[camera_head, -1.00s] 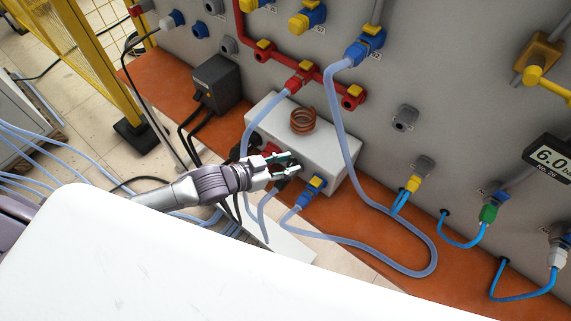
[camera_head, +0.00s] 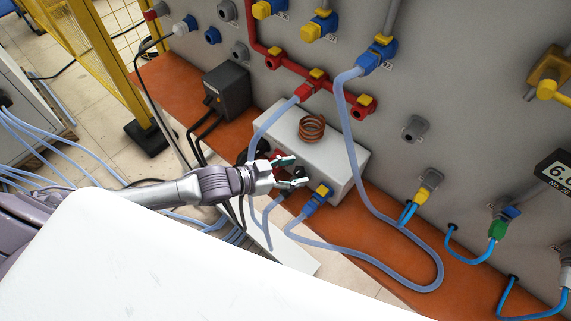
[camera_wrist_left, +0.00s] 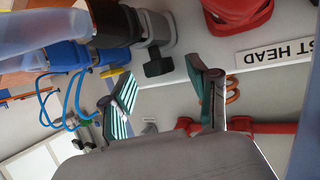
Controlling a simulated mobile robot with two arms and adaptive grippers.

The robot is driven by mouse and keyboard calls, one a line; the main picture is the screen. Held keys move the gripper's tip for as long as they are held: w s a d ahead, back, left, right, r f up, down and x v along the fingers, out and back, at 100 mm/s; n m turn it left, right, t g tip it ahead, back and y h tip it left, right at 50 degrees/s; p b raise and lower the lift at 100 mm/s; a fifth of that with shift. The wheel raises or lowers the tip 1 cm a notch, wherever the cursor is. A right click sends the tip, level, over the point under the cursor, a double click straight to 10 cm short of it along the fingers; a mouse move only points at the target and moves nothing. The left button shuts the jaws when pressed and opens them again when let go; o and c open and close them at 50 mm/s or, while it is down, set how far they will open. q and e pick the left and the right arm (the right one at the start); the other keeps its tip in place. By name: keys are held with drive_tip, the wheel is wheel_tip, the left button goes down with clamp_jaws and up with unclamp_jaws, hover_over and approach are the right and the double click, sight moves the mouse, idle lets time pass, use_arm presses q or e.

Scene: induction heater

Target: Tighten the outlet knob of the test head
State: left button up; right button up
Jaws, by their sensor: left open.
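The test head is a white box (camera_head: 345,165) with a copper coil (camera_head: 312,127) on top; its label shows in the left wrist view (camera_wrist_left: 275,56). A dark knob (camera_wrist_left: 159,66) sits on a grey-and-black fitting (camera_wrist_left: 155,28) on the box's front in the wrist view. My left gripper (camera_head: 297,171) is open at the box's front face, and its jaws cover that fitting in the head view. In the wrist view its green-padded fingers (camera_wrist_left: 161,72) lie on either side of the knob, with visible gaps; I cannot tell the depth between them. My right gripper is not in view.
A blue fitting with a yellow handle (camera_head: 319,197) sits right of the jaws, with a hose attached. A red fitting (camera_wrist_left: 238,14) is on the other side in the wrist view. A black box (camera_head: 228,90) stands left on the orange ledge (camera_head: 400,225). Hoses hang below the arm.

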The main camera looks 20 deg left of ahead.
use_arm(q)
drive_tip(key=v, duration=1.1)
drive_tip(key=shift+s+a+r, duration=0.25)
